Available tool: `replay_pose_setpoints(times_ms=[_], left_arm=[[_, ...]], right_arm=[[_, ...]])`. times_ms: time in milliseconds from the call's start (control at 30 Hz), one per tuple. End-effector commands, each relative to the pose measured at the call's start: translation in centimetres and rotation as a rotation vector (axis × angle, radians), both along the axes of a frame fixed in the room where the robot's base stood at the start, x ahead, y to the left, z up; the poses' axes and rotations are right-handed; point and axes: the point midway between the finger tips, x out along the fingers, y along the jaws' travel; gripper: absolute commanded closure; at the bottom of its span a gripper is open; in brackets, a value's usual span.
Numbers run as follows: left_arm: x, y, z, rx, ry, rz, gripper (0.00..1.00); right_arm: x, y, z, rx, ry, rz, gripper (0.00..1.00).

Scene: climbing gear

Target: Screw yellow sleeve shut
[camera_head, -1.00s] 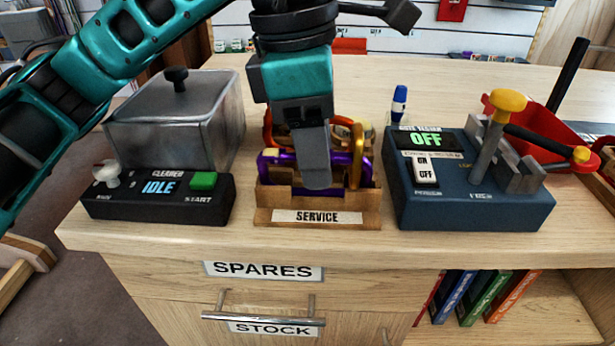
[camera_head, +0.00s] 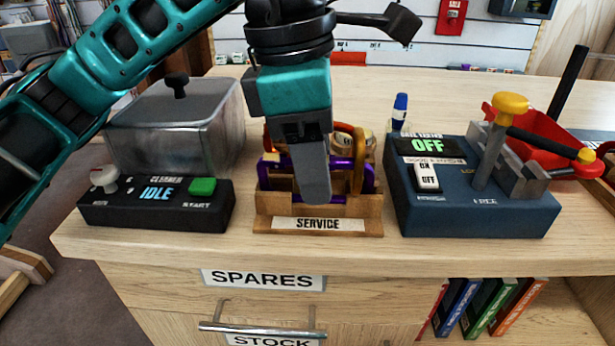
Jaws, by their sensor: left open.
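A wooden rack labelled SERVICE (camera_head: 262,225) stands at the middle of the bench's front edge. Carabiners stand in it: a purple one (camera_head: 343,177) in front and an orange one (camera_head: 357,150) behind at the right. I cannot make out a yellow sleeve for certain; my gripper covers the middle of the rack. My left gripper (camera_head: 316,190) points down over the rack, in front of the carabiners. It is open, with one finger hiding the other. My right gripper is out of view.
Left of the rack are a black cleaner control box (camera_head: 155,214) reading IDLE and a lidded metal tank (camera_head: 170,125). At right is a blue tester (camera_head: 475,215) reading OFF, with a yellow-knobbed lever (camera_head: 510,104). A blue-capped marker (camera_head: 399,108) stands behind. A drawer handle (camera_head: 262,331) juts out below.

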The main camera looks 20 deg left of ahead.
Motion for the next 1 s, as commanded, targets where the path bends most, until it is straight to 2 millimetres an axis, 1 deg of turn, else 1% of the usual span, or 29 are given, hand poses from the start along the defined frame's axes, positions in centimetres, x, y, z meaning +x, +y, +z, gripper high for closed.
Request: replay_pose_setpoints(times_ms=[33,367,567,1000], left_arm=[[-0.5,-0.4,-1.8,0.008,0.036,-0.015,0.53],[-1.0,-0.5,-1.9,0.008,0.036,-0.014,0.53],[-1.0,-0.5,-1.4,0.008,0.036,-0.014,0.53],[-0.9,-0.5,0.6,0.005,0.036,-0.014,0.53]], right_arm=[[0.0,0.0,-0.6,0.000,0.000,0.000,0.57],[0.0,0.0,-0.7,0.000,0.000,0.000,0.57],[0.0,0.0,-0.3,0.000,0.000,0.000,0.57],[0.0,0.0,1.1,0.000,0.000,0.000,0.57]])
